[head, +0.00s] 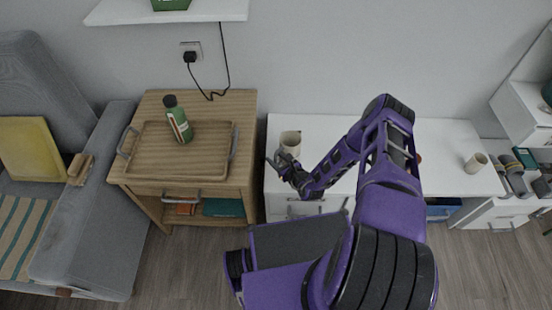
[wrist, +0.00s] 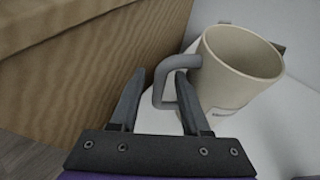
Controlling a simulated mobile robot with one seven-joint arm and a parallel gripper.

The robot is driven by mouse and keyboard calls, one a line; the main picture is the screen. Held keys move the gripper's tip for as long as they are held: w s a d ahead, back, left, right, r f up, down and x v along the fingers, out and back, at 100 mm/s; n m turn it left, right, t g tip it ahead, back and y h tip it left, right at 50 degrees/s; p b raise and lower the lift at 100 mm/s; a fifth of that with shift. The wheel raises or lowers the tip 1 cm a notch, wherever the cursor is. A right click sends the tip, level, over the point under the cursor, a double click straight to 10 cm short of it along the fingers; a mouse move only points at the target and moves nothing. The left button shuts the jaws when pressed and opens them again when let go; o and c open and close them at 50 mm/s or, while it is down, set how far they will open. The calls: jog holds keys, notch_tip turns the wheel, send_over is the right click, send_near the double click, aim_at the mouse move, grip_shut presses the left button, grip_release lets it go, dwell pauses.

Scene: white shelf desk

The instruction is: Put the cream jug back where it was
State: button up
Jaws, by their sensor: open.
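A cream jug (wrist: 240,65) with a grey handle (wrist: 165,80) stands upright on the white desk (wrist: 285,125), close to its left end. In the head view the jug (head: 291,145) is just beyond my gripper (head: 277,160). In the wrist view my gripper (wrist: 160,73) is open, its two fingers pointing at the handle. The handle's outer part shows between the fingertips, and the right finger covers some of it. I cannot tell whether either finger touches it.
A wooden cabinet (head: 240,170) stands left of the desk, its side close to the jug. A tray (head: 150,160) with a green bottle (head: 178,122) is on it. Another cream cup (head: 475,163) stands at the desk's right. The wall (head: 320,60) is behind.

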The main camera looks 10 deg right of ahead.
jog(key=shift+r, duration=0.3)
jog(key=p+v, duration=0.2)
jog(key=v, duration=1)
